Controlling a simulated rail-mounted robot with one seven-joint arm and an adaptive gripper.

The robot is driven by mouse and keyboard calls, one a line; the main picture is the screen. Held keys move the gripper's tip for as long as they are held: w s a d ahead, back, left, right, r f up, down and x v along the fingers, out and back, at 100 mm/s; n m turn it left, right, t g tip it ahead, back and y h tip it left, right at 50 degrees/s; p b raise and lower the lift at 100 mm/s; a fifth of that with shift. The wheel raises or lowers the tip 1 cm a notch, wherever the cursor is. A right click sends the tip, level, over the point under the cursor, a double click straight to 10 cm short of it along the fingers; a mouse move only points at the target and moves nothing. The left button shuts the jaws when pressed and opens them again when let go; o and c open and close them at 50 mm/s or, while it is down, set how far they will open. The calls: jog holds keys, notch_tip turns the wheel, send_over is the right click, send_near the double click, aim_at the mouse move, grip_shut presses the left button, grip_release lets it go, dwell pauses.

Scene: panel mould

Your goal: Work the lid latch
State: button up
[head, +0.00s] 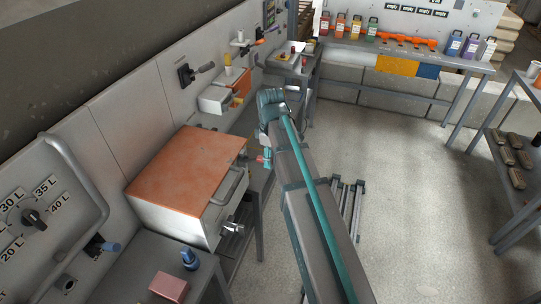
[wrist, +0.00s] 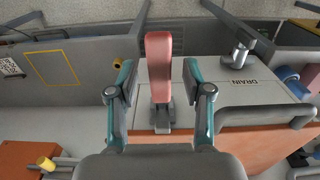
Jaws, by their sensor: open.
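The lid latch is a pinkish-red lever (wrist: 159,65) on a grey bracket (wrist: 160,117), at the edge of a light grey box (wrist: 262,92) with an orange lid (wrist: 205,150). In the head view the box's orange lid (head: 190,172) lies flat and looks closed. My gripper (wrist: 158,78) is open, with one teal finger on each side of the red lever. Gaps show between the lever and both fingers. In the head view my gripper (head: 263,159) is small at the box's right end, and my arm covers part of the area there.
A bar handle (wrist: 268,114) and a metal drain valve (wrist: 238,52) stick out of the box front. In the head view a pink block (head: 169,286) and a blue knob (head: 190,259) sit near the box. The floor to the right is mostly clear.

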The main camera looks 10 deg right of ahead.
jog(key=shift+f, duration=0.15)
grip_shut()
jog(key=shift+f, duration=0.1)
dwell(0.4)
